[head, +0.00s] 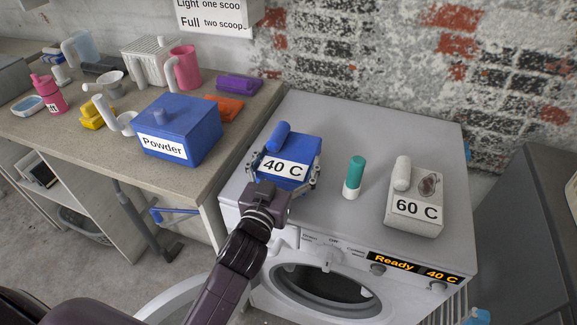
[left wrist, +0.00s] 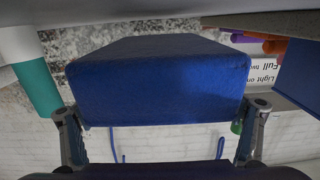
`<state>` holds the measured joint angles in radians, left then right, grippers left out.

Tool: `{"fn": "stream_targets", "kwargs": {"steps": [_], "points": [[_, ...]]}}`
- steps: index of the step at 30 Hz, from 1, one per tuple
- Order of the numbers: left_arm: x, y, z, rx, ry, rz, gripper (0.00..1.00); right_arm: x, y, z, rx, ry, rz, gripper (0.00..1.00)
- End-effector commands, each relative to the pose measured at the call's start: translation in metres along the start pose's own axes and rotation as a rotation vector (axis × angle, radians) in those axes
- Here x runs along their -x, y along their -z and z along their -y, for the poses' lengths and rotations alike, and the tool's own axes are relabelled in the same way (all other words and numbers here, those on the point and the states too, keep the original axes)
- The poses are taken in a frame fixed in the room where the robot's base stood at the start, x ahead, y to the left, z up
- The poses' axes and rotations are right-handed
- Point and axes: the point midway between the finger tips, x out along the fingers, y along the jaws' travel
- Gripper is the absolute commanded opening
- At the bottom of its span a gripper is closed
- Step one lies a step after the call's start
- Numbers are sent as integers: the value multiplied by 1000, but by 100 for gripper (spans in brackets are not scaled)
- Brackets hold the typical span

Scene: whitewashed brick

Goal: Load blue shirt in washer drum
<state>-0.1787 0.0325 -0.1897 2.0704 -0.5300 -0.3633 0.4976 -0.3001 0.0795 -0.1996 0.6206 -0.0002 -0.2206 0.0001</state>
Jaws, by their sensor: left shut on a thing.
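My left gripper (head: 283,176) has its fingers on either side of a blue block labelled 40 C (head: 294,152) on the washer top, and is shut on it. A short blue cylinder (head: 278,137) shows at the block's back left. In the left wrist view the blue block (left wrist: 158,85) fills the space between the fingers (left wrist: 160,134). The white washer (head: 345,125) has a dark round drum opening (head: 322,284) in its front, below my left arm. Its display (head: 414,267) reads Ready 40 C. I cannot make out a blue shirt. My right gripper is not in view.
A green-and-white cylinder (head: 354,178) and a pale block labelled 60 C (head: 415,212) stand on the washer. Bare washer top lies behind the blocks.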

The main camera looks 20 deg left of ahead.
Motion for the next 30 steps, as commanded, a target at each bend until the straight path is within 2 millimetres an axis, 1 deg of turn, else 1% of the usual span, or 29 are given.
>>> {"fn": "stream_targets", "kwargs": {"steps": [1, 4, 13, 17, 18, 21, 22, 30], "points": [[0, -9, 0, 3, 2, 3, 50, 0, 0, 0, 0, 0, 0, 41], [0, -21, 0, 3, 1, 2, 50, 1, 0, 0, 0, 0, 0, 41], [0, -23, 0, 1, 0, -3, 50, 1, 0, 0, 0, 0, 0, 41], [0, -28, 0, 1, 0, -2, 50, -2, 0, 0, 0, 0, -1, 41], [0, -29, 0, 1, 0, 1, 87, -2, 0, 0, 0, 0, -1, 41], [0, -28, 0, 1, 0, 1, 98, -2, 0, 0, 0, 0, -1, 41], [0, -28, 0, 1, 0, 1, 100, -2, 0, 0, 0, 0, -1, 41], [0, -28, 0, 1, 0, 1, 100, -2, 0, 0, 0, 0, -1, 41]]}}
